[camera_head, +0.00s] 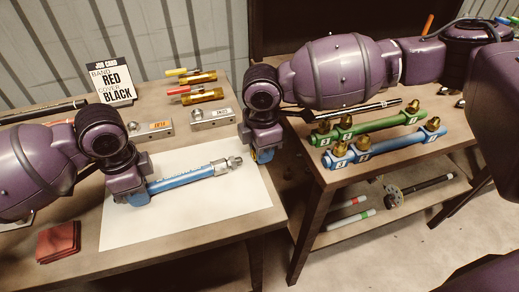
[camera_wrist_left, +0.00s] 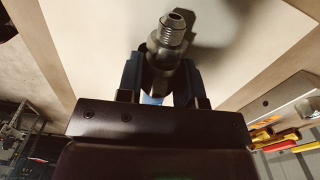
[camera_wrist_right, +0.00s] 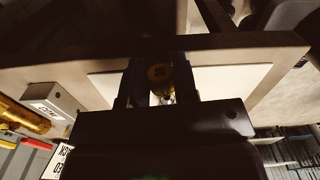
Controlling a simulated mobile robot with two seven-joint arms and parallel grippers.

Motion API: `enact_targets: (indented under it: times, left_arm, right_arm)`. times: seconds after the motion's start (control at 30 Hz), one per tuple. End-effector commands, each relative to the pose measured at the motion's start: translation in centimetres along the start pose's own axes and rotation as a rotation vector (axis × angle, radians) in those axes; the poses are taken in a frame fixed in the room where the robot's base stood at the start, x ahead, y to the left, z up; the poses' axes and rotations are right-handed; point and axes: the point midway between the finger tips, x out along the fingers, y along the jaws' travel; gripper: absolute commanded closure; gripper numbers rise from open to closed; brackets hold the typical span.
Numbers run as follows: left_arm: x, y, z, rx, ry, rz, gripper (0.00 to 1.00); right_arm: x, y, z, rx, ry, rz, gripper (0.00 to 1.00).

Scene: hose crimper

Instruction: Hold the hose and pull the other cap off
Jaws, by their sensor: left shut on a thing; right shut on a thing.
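The blue hose (camera_head: 185,178) extends above the white mat, with a bare silver fitting (camera_head: 233,162) at its right end. My left gripper (camera_head: 138,196) is shut on the hose's left part. The left wrist view shows the threaded silver fitting (camera_wrist_left: 172,32) standing out beyond the fingers, with a little blue hose between them. My right gripper (camera_head: 264,155) is to the right of the fitting, apart from it. In the right wrist view a small gold-yellow cap (camera_wrist_right: 159,74) sits between its shut fingers. The hose's far left end is hidden by my left gripper.
The white mat (camera_head: 200,226) lies on the left table. Behind are metal blocks (camera_head: 212,118), yellow cylinders (camera_head: 203,96) and a job card (camera_head: 110,82). A red cloth (camera_head: 58,242) lies front left. The right table holds a green hose rack (camera_head: 375,126) and a blue one (camera_head: 390,143).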

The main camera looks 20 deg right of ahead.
Motion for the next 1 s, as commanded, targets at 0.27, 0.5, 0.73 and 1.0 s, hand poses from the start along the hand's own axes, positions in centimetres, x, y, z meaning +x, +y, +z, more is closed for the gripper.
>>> enact_targets:
  times: [0.27, 0.5, 0.73, 1.0]
  left_arm:
    - [0.0, 0.0, 0.0, 0.001, 0.001, 0.000, 1.00]
    - [0.0, 0.0, -0.1, 0.001, 0.001, 0.000, 1.00]
    - [0.0, 0.0, -0.1, 0.001, 0.001, 0.000, 1.00]
    - [0.0, 0.0, -0.1, 0.001, 0.001, 0.000, 0.40]
  right_arm:
    - [-2.2, 0.0, -0.1, -0.001, 0.001, 0.002, 1.00]
    - [-4.1, 0.0, 0.0, 0.000, 0.001, 0.001, 1.00]
    - [-4.7, 0.0, 0.0, 0.000, 0.001, 0.001, 1.00]
    - [-4.7, 0.0, 0.0, 0.000, 0.001, 0.001, 1.00]
